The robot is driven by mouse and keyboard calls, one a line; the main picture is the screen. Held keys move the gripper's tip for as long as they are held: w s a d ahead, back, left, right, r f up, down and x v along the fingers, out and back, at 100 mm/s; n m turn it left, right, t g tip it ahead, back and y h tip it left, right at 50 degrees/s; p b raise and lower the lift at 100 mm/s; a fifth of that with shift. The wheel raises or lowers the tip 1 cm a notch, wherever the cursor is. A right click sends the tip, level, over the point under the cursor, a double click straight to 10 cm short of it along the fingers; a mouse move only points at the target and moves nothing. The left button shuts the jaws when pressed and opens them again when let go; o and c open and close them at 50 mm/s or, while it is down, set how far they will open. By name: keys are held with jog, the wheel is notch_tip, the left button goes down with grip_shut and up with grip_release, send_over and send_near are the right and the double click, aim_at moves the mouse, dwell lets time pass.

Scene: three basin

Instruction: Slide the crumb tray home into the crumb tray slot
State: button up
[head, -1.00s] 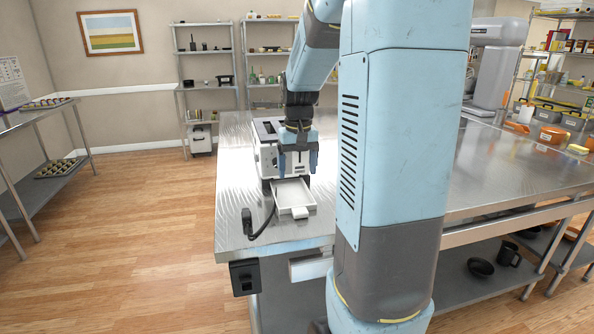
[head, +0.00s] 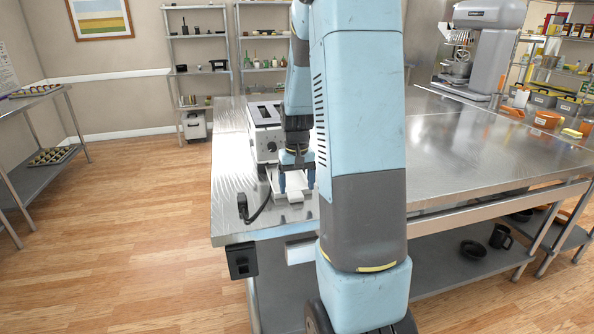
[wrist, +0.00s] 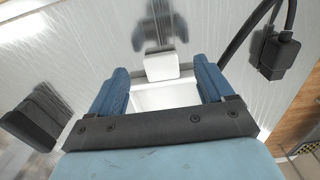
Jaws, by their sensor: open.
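The white crumb tray (head: 294,196) lies at the front of the toaster (head: 264,135), its handle tab pointing towards me. In the wrist view, the tray's white floor (wrist: 166,98) shows between my fingers, and its tab (wrist: 162,66) lies just beyond their tips. My gripper (head: 296,186) points down over the tray, with its two blue fingers apart. In the wrist view, my gripper (wrist: 162,82) is open with nothing clamped. I cannot tell whether the fingers touch the tray. The crumb tray slot is hidden behind my gripper and arm.
A black cord with a plug (head: 243,207) lies left of the tray; the plug also shows in the wrist view (wrist: 277,52). The steel table's (head: 226,180) front edge is close to the tray. A black box (head: 241,258) hangs on the table's front.

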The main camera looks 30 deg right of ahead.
aim_at(297, 197)
jog(key=shift+f, duration=2.15)
jog(key=shift+c, duration=0.3)
jog(key=c, duration=1.2)
